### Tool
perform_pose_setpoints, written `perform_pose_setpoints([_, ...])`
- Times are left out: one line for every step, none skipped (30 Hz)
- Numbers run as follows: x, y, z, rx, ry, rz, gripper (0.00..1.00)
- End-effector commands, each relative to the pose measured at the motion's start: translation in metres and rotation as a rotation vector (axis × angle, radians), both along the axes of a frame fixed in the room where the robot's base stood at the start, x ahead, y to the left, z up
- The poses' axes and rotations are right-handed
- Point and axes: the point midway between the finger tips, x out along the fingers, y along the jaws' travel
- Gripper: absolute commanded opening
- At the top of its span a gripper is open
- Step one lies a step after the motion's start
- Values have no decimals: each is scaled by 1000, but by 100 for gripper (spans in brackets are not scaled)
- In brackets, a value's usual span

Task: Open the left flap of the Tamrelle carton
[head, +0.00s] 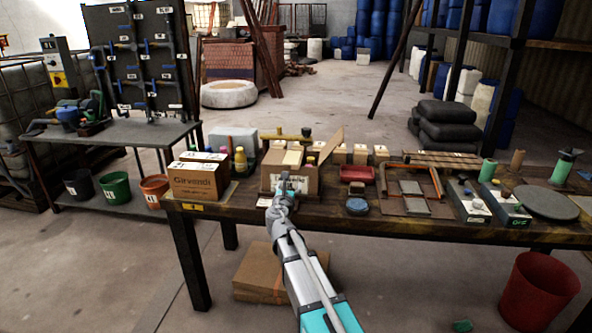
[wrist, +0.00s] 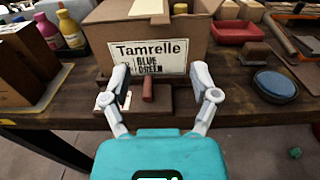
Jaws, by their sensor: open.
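The Tamrelle carton (head: 309,181) is a brown cardboard box near the front edge of the long table. My gripper (head: 285,184) is in front of the carton's label side. In the wrist view my gripper (wrist: 160,72) is open, its fingers apart and empty before the carton.
A Girvandi carton (head: 193,182) stands to the left, with yellow and pink bottles (head: 240,160) between.

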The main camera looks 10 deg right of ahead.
Motion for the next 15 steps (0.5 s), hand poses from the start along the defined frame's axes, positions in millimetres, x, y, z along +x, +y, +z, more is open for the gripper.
perform_pose_setpoints([6, -1, 0, 0, 0, -1, 77])
perform_pose_setpoints([9, -2, 0, 1, 0, -1, 77])
perform_pose_setpoints([13, -3, 0, 1, 0, -1, 77])
perform_pose_setpoints([16, -5, 0, 1, 0, -1, 77])
perform_pose_setpoints([20, -6, 0, 1, 0, -1, 77])
perform_pose_setpoints([25, -7, 0, 1, 0, -2, 77])
perform_pose_setpoints([29, -8, 0, 1, 0, -2, 77])
perform_pose_setpoints([34, -10, 0, 1, 0, -2, 77])
perform_pose_setpoints([39, -12, 0, 1, 0, -2, 77])
perform_pose_setpoints([44, -14, 0, 1, 0, -2, 77])
perform_pose_setpoints([49, -15, 0, 1, 0, -2, 77])
perform_pose_setpoints([54, -17, 0, 1, 0, -2, 77])
perform_pose_setpoints([59, -18, 0, 1, 0, -2, 77])
perform_pose_setpoints([63, -20, 0, 1, 0, -2, 77])
perform_pose_setpoints([69, -21, 0, 1, 0, -2, 77])
